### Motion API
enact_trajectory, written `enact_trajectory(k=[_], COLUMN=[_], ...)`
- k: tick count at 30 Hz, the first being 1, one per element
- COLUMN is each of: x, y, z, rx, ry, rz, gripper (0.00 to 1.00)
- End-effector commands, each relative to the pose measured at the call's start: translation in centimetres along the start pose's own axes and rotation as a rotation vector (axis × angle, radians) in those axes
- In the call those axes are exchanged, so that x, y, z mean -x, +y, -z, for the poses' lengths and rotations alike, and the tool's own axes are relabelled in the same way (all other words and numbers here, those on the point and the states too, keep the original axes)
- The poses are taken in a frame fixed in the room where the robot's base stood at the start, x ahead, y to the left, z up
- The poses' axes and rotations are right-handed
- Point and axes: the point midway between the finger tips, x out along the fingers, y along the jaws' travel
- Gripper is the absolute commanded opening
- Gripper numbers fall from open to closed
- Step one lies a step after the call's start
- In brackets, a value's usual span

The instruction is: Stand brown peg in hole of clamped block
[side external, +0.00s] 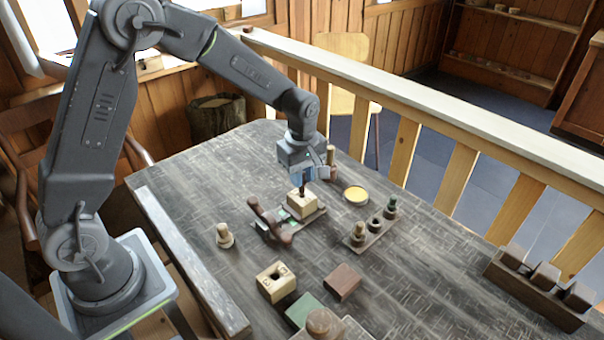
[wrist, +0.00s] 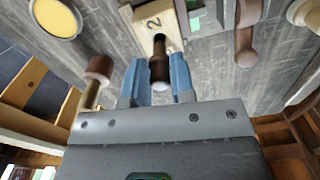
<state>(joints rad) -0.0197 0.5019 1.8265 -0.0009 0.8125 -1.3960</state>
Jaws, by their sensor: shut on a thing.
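The brown peg (side external: 303,188) is held upright between the blue fingers of my gripper (side external: 304,178). In the wrist view the peg (wrist: 160,68) sits between the two fingers (wrist: 162,75), its lower end over the face of the pale block marked 2 (wrist: 155,24). The clamped block (side external: 302,203) rests in a fixture on the table, beside a dark brown clamp handle (side external: 270,220). The peg's lower end meets or nearly meets the block's top. The hole is hidden there, so I cannot tell whether the tip is inside it.
A loose pale block with a hole (side external: 276,283), a brown block (side external: 343,282) and a light peg (side external: 225,236) stand nearer the front. A rack of pegs (side external: 368,234) and a yellow dish (side external: 356,195) are right of the fixture. A brown-topped peg (wrist: 98,75) stands close to my gripper.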

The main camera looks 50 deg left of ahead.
Motion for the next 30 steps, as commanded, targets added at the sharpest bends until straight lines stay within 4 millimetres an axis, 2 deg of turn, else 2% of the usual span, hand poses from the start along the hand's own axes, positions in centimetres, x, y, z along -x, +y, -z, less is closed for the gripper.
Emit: enact_trajectory(k=[30], x=[-0.63], y=[-0.02], z=[0.00], rx=[0.000], ry=[0.000], rz=[0.001], gripper=[0.02])
